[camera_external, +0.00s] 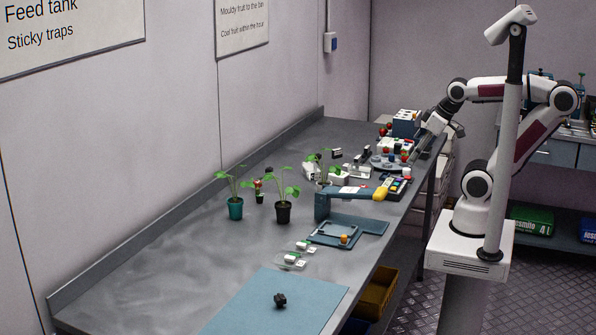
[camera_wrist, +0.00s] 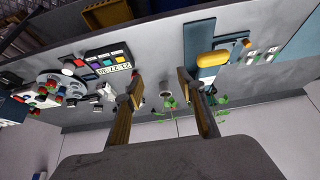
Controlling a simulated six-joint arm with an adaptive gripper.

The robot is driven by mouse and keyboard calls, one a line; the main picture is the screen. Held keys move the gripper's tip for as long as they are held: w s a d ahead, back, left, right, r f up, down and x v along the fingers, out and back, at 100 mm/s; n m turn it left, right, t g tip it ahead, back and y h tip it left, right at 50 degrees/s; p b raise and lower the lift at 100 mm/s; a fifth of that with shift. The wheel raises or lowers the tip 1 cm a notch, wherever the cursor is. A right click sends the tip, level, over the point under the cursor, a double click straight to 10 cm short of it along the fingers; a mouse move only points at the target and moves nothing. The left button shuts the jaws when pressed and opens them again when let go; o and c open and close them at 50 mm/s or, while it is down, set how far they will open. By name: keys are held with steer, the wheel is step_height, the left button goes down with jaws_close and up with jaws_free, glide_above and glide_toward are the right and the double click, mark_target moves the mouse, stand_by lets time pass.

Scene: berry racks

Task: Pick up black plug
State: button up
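A small black object (camera_external: 280,300), which looks like the black plug, lies on the blue mat (camera_external: 235,305) at the near end of the bench in the external view. My gripper (camera_wrist: 160,83) is open in the wrist view, with its two fingers apart and nothing between them. In the external view my gripper hangs over the far right part of the bench, well away from the black object; its fingertips are hard to make out there. The wrist view shows part of the blue mat (camera_wrist: 304,42) at its right edge, but I cannot see the black object in it.
A blue stand with a yellow part (camera_external: 382,191), a blue tray (camera_external: 368,224) and two small clear-and-white items (camera_external: 292,260) lie between. Potted plants (camera_external: 283,212) stand near the wall. Several small items crowd the far end. The bench (camera_external: 150,270) left of the mat is clear.

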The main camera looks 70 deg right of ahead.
steer(key=shift+w, duration=0.1)
steer(key=w+a+r+m+t+y, duration=0.15)
steer(key=w+m+y, duration=0.45)
steer(key=w+m, duration=1.25)
steer(key=w+d+f+m+t, duration=0.2)
steer(key=w+d, duration=0.4)
steer(key=w, duration=0.3)
steer(key=w+d+f+m+t, duration=0.2)
steer(key=w+d, duration=0.4)
steer(key=w, duration=0.3)
steer(key=m+t+h, duration=0.3)
steer(key=m+h, duration=0.4)
steer(key=m, duration=0.7)
glide_toward(317, 158)
steer(key=w+d, duration=0.1)
steer(key=w+d+r, duration=0.1)
steer(key=shift+w+g, duration=0.25)
steer(key=shift+w, duration=0.05)
steer(key=shift+w+f, duration=0.1)
steer(key=shift+w, duration=0.05)
